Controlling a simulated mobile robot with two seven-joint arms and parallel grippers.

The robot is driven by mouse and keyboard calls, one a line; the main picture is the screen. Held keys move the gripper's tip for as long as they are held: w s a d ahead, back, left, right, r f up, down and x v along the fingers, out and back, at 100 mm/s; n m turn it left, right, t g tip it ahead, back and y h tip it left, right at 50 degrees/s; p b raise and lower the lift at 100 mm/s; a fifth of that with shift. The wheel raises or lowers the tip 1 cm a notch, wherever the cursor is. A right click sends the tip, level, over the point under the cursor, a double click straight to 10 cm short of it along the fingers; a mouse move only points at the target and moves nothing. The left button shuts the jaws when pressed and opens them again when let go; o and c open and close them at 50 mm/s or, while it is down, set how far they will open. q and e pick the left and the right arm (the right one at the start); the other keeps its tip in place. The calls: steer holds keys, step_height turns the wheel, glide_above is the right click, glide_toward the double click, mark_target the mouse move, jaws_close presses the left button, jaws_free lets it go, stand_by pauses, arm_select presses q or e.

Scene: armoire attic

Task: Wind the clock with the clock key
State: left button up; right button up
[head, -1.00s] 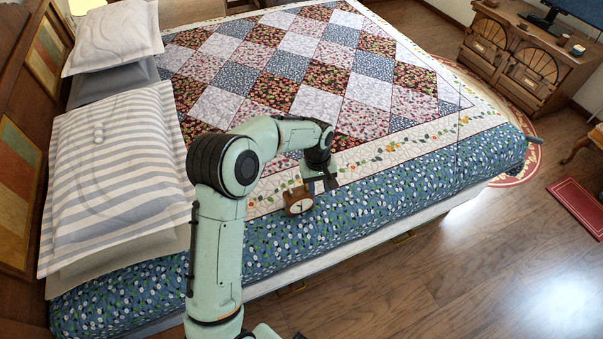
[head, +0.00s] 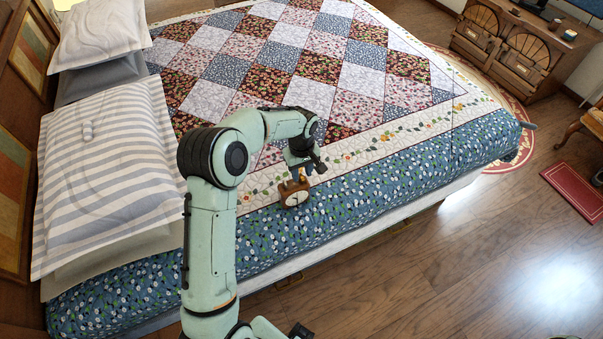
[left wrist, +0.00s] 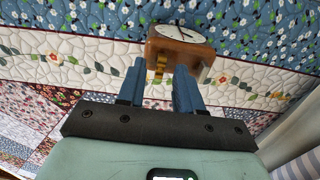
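A small wooden clock (head: 294,198) with a round white face sits on the floral border of the bed cover. In the left wrist view the clock (left wrist: 199,50) is just beyond my fingertips, its face turned away toward the top. A small gold piece (left wrist: 160,66), perhaps the clock key, shows at the clock's near side, in the gap between my fingers. I cannot tell whether it is set in the clock. My left gripper (head: 304,172) is close to the clock in the head view. Its two blue fingers (left wrist: 158,84) are apart, with nothing visibly clamped. My right gripper is not clearly in view.
The bed with its patchwork quilt (head: 300,62) fills the middle. A striped pillow (head: 105,180) lies left of my arm. A wooden cabinet (head: 515,50) stands at the back right. Wooden floor (head: 450,265) is open to the right of the bed.

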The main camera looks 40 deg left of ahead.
arm_select(q)
steer(key=shift+f, duration=0.6)
jaws_close()
steer(key=shift+m, duration=0.3)
